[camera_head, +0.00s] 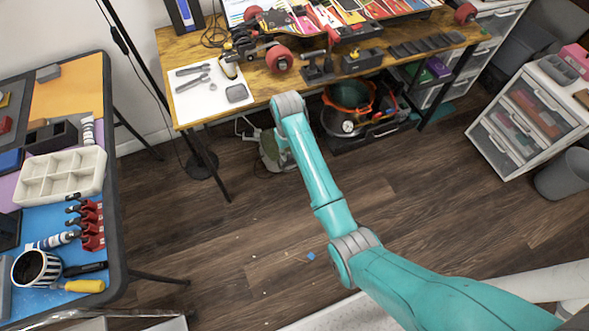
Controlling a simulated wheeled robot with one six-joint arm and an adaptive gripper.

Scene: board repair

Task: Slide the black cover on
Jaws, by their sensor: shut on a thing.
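My teal arm reaches from the lower right to a grey wrist joint at the front edge of the wooden workbench (185,90). My gripper cannot be made out beyond that joint, and what it holds is hidden. I cannot tell for certain which thing is the black cover. A black box-shaped part (362,60) sits near the bench's front edge. A black bracket-like part (318,73) stands to its left. An upturned skateboard (330,18) with red wheels (279,59) lies behind them.
Tools and a grey pad (236,93) lie on a white sheet at the bench's left. Flat black pieces (427,45) lie at its right. A side table with a compartment tray (60,177) stands left, a drawer unit (520,120) right. The floor between is mostly clear.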

